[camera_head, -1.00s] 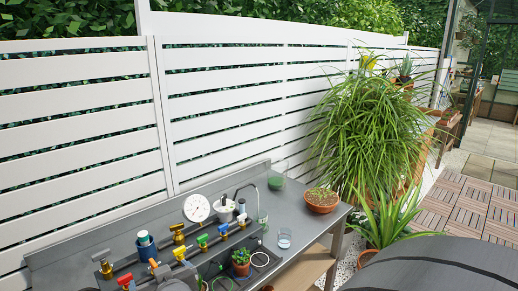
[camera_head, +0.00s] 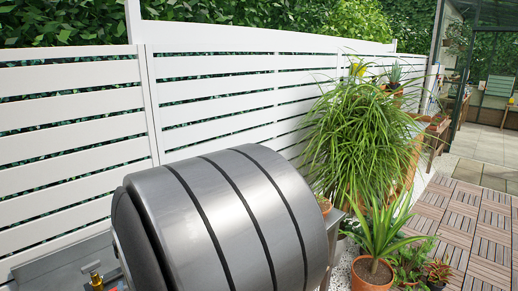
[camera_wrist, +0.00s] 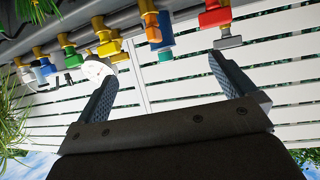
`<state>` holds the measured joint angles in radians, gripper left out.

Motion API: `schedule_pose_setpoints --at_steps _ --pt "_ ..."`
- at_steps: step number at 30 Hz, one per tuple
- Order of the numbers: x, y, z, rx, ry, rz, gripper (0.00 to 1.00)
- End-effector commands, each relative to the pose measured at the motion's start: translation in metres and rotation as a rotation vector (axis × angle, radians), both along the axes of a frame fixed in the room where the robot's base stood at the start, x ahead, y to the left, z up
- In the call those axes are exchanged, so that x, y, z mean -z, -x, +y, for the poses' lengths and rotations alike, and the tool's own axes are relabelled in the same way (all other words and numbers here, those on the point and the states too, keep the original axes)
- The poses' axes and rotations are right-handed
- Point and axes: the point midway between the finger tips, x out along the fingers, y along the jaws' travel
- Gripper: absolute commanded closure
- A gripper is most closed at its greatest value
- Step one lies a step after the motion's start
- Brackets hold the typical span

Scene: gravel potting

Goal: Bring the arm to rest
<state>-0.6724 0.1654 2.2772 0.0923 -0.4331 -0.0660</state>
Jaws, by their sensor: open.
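My gripper (camera_wrist: 160,92) shows in the wrist view with its two dark fingers wide apart and nothing between them. That view is upside down, with the bench (camera_wrist: 110,12) along its top edge. Several brass valves with coloured handles (camera_wrist: 108,38) line the bench near the fingers, apart from them as far as I can tell. A round white gauge (camera_wrist: 97,70) shows by the left finger. In the head view a large grey part of my arm covers most of the bench, and the gripper is out of sight there.
A white slatted fence (camera_head: 215,90) runs behind the bench. A big grassy plant (camera_head: 355,140) stands right of my arm. A terracotta pot (camera_head: 372,275) with a spiky plant stands in front of it. Wooden deck tiles (camera_head: 460,225) at the right are clear.

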Motion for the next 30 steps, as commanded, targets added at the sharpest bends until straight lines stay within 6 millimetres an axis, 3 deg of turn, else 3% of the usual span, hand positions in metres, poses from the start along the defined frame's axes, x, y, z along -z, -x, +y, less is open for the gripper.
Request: schedule_pose_setpoints --at_steps 7,15,30 --pt "0.010 -0.016 0.012 0.001 0.000 0.000 0.00" --pt "0.004 -0.008 0.006 0.000 -0.002 -0.001 0.00" --pt "0.007 -0.012 0.009 0.000 -0.001 0.000 0.00"
